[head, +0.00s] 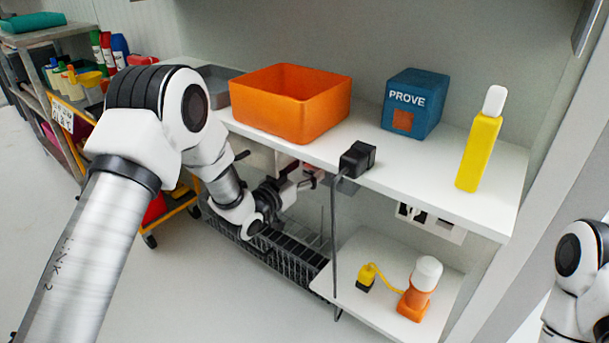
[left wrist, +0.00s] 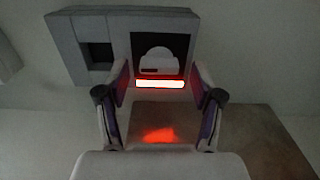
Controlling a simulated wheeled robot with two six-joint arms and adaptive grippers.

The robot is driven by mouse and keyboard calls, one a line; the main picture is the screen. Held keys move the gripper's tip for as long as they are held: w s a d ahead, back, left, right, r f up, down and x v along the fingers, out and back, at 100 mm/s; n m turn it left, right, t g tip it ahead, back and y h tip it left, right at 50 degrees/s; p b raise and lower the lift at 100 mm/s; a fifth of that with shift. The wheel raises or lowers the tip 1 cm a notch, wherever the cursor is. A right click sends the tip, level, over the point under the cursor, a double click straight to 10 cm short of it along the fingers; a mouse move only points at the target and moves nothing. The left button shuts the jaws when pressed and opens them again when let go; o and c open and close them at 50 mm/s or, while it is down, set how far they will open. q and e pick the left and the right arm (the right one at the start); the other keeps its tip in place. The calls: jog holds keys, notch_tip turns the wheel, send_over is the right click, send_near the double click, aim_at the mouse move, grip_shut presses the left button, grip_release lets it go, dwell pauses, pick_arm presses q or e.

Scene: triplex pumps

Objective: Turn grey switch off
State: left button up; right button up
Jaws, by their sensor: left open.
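In the left wrist view a grey switch box (left wrist: 112,22) is on the wall, with a small dark recess on the left and a larger one on the right. The larger recess holds a pale, rounded switch (left wrist: 160,61) with a glowing red strip (left wrist: 160,84) under it. My left gripper (left wrist: 160,78) is open, its fingers to either side of the red strip, with nothing between them. In the head view my left gripper (head: 303,184) is under the upper shelf, by a partly hidden red and grey box (head: 287,166). My right gripper is not in view.
The white upper shelf (head: 415,180) overhangs my left gripper. It carries an orange bin (head: 285,118), a black plug (head: 357,159) with a hanging cable, a blue box (head: 413,104) and a yellow bottle (head: 479,150). A black wire rack (head: 290,257) and an orange lamp (head: 417,298) are below.

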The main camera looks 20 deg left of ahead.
pick_arm(q)
jog(key=shift+c, duration=0.4)
jog(key=c, duration=1.1)
jog(key=shift+o, duration=0.2)
jog(key=shift+r, duration=0.1)
jog(key=n+p, duration=1)
jog(key=n, duration=0.3)
jog(key=shift+a+n, duration=0.15)
jog(key=shift+n, duration=0.15)
jog(key=shift+f+n+p, duration=0.2)
jog(key=shift+n+p, duration=0.25)
jog(key=shift+n, duration=0.65)
jog(key=shift+f+n+p, duration=0.15)
jog(key=shift+n+p, duration=0.25)
jog(key=shift+n, duration=0.7)
